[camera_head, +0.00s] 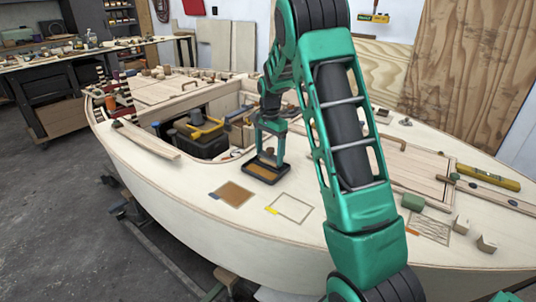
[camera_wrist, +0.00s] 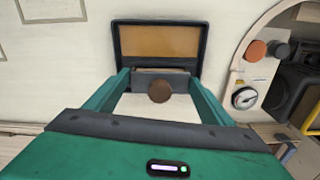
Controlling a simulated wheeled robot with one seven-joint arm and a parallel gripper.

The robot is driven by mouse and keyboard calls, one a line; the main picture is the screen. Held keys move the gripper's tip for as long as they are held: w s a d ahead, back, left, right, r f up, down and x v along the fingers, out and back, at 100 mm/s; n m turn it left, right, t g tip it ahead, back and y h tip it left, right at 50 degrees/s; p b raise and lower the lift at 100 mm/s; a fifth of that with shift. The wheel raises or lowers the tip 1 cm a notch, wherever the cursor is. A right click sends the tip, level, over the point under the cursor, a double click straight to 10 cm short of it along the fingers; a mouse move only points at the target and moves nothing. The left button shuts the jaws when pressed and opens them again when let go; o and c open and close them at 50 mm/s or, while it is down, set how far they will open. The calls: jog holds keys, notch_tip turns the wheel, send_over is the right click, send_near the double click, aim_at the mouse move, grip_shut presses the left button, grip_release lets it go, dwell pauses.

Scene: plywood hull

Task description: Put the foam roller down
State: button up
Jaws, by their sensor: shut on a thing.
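My gripper (camera_head: 269,158) points down over the deck, close to a black tray with an amber floor (camera_head: 267,173). It is shut on the foam roller, whose round brown handle end (camera_wrist: 159,92) shows between the fingers in the wrist view, with a grey crosswise part (camera_wrist: 142,82) behind it. The tray's black rim (camera_wrist: 117,40) is just beyond the fingertips there. The roller's lower end is mostly hidden, and I cannot tell whether it touches the tray or deck.
A brown square (camera_head: 234,194), a yellow-tagged outline (camera_head: 290,207) and an orange-tagged streaked square (camera_head: 429,229) mark the deck. The open cockpit holds a dark bin (camera_head: 203,140). A green block (camera_head: 412,202) and wooden blocks (camera_head: 461,224) lie right. Bare deck surrounds the outline.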

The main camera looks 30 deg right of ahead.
aim_at(270, 149)
jog(key=o, duration=1.4)
jog(key=shift+f, duration=0.1)
notch_tip(270, 149, up, 12)
jog(key=shift+f, duration=0.15)
jog(key=s+r+n, duration=0.2)
jog(key=s+r, duration=0.2)
jog(key=s, duration=0.7)
jog(key=s+a+f+n, duration=0.1)
jog(key=s+n, duration=0.1)
jog(key=s, duration=0.8)
jog(key=s+a+f+n, duration=0.2)
jog(key=s, duration=0.9)
jog(key=s+a+f+n, duration=0.1)
jog(key=s+f+n, duration=0.1)
jog(key=s, duration=0.8)
jog(key=shift+s+a+n, duration=0.2)
jog(key=shift+a+n, duration=0.1)
jog(key=shift+n, duration=0.1)
